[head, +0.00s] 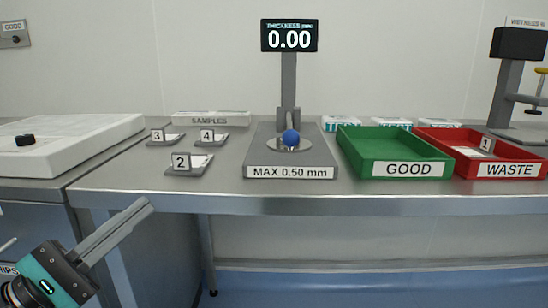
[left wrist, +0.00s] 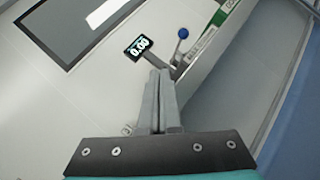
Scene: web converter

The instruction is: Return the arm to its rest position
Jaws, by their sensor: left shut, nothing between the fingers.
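My left gripper (head: 148,207) is at the lower left of the head view, in front of and below the table's front edge. Its grey fingers are shut with nothing between them. In the left wrist view the fingers (left wrist: 159,80) lie side by side and point toward the table. My right gripper is not in view.
The steel table (head: 220,200) holds a thickness gauge (head: 262,155) with a blue knob and a 0.00 display (head: 289,36). Numbered sample holders 2, 3 and 4 stand left of it. A green GOOD tray (head: 350,160) and red WASTE tray (head: 464,172) stand right.

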